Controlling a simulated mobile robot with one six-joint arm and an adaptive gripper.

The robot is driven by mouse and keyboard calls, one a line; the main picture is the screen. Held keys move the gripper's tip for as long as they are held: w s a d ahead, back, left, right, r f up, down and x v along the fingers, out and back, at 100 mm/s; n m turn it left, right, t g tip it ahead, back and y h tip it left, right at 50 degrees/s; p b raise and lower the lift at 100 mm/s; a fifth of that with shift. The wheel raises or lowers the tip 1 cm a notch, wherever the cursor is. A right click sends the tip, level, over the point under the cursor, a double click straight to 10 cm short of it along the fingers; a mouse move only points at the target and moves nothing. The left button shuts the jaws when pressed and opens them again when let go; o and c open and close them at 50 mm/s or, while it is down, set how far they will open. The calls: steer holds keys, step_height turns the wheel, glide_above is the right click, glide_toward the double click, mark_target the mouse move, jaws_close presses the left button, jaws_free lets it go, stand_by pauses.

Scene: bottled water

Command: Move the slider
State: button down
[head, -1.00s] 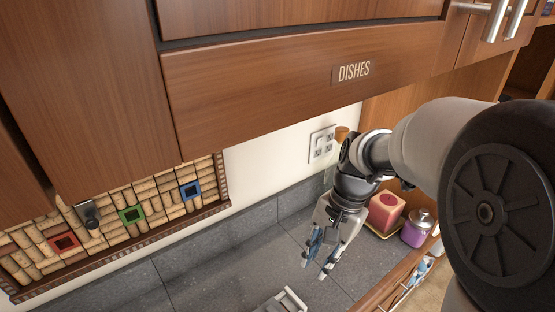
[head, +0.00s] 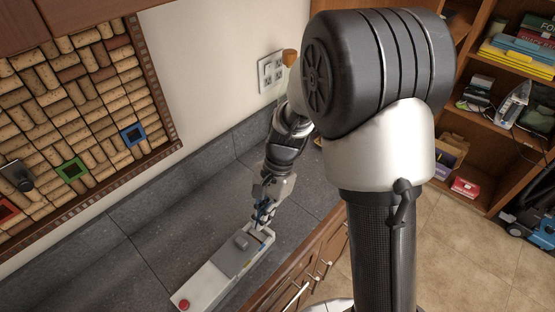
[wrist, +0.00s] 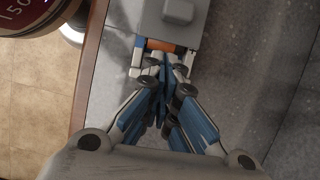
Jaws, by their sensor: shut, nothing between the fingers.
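A long pale box (head: 204,287) lies on the dark counter, with a red button (head: 184,304) at its near left end. A grey sliding cover (head: 232,256) with a raised square knob (head: 241,240) sits on its other half. The cover (wrist: 203,32) and knob (wrist: 179,11) also show at the top of the wrist view. My gripper (head: 262,224) is at the box's far right end, beyond the cover. In the wrist view my gripper (wrist: 168,65) is shut and empty, its tips close to an orange-brown piece (wrist: 163,46) at the box's end. I cannot tell whether they touch.
The wooden counter edge (head: 292,262) with drawer handles runs close to the box. A wall socket (head: 271,72) and a cork board (head: 75,110) are behind. The counter (head: 150,240) left of the box is clear. Shelves (head: 500,110) stand at the right.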

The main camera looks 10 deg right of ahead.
mark_target(230, 263)
steer(key=shift+s+a+r, duration=0.15)
steer(key=shift+s+a, duration=0.8)
steer(key=shift+a, duration=0.2)
steer(key=s+a, duration=0.2)
steer(key=a, duration=0.1)
steer(key=s+a, duration=0.3)
steer(key=shift+s+a+r+p, duration=0.1)
steer(key=shift+a+p, duration=0.1)
steer(key=shift+p, duration=0.15)
steer(key=shift+d, duration=0.15)
